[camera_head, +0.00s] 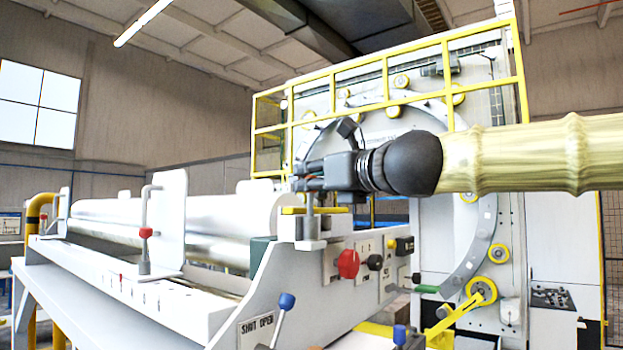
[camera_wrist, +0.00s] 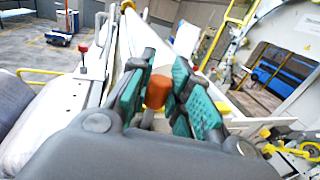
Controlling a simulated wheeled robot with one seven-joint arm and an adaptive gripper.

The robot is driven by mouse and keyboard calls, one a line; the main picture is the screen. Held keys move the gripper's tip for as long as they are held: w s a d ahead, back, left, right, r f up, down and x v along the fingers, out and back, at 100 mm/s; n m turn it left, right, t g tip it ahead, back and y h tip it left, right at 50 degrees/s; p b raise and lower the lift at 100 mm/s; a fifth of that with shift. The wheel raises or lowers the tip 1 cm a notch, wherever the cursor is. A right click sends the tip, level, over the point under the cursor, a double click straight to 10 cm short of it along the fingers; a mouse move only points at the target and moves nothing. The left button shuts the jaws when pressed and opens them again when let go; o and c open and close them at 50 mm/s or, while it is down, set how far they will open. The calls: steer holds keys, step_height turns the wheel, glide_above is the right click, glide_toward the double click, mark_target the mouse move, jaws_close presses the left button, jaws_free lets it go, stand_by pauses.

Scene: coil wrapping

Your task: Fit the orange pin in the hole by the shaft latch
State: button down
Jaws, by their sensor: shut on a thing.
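My gripper (camera_head: 302,178) is shut on the orange pin and points left above the near end of the machine. In the wrist view, the orange pin (camera_wrist: 157,92) sits between the teal pads of my gripper (camera_wrist: 164,76). The pin is hidden in the head view. A grey upright post on a small bracket (camera_head: 310,244), possibly part of the shaft latch, stands right below the fingers; I cannot tell if they touch. The hole cannot be made out in either view.
White rolls (camera_head: 215,215) lie behind the rail. A panel with a red knob (camera_head: 348,263) and blue-tipped levers (camera_head: 286,301) are below. A big ring (camera_head: 487,225) stands behind.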

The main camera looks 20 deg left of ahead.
steer(key=shift+f+b, duration=1.1)
steer(key=shift+f, duration=0.15)
steer(key=c, duration=1.3)
jaws_free()
steer(key=shift+o, duration=0.2)
steer(key=shift+r, duration=0.1)
steer(key=v, duration=1.2)
steer(key=shift+d, duration=0.1)
